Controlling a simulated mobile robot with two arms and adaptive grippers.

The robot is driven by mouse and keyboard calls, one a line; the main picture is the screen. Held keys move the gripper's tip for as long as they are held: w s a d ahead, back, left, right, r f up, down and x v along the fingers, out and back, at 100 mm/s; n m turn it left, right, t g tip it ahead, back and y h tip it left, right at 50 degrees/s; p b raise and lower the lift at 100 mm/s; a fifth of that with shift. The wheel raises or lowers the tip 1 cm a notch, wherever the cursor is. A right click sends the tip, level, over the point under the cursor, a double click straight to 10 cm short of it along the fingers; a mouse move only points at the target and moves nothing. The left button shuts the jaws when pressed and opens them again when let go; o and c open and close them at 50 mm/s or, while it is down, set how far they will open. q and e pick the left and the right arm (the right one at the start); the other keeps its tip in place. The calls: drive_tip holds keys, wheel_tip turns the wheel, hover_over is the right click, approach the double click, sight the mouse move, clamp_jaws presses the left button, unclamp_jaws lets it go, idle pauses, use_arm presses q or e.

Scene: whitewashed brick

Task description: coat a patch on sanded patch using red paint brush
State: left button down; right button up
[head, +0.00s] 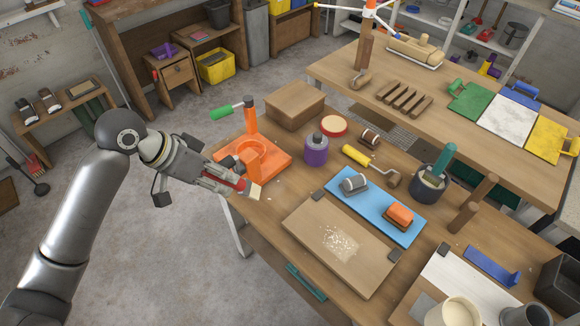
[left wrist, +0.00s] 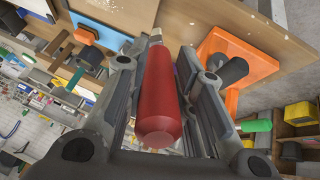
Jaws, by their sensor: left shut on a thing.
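My left gripper (head: 232,183) is shut on the red paint brush (head: 255,191). Its pale bristle end sticks out past the fingertips, at the left edge of the workbench. In the left wrist view the thick red handle (left wrist: 160,98) lies between the two fingers. The sanded patch (head: 340,242) is a pale, speckled area on a brown wooden board (head: 312,256), held at its corners by dark clamps. The brush is up and left of the board, apart from it. My right gripper is not in view.
An orange clamp stand (head: 278,166) is right beside my left gripper. Behind the board lies a blue mat (head: 376,214) with a roll and an orange block.

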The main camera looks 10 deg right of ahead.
use_arm(q)
drive_tip(key=d+m+g+p, duration=0.4)
drive_tip(key=d+m, duration=0.8)
drive_tip(key=d, duration=0.3)
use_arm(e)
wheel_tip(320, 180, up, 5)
use_arm(q)
drive_tip(key=shift+m, duration=0.3)
drive_tip(key=f+b, duration=0.1)
drive_tip(key=f, duration=0.1)
drive_tip(key=f+b, duration=0.3)
drive_tip(key=shift+s+d+f, duration=0.1)
drive_tip(key=shift+d+f, duration=0.25)
drive_tip(key=shift+d, duration=0.05)
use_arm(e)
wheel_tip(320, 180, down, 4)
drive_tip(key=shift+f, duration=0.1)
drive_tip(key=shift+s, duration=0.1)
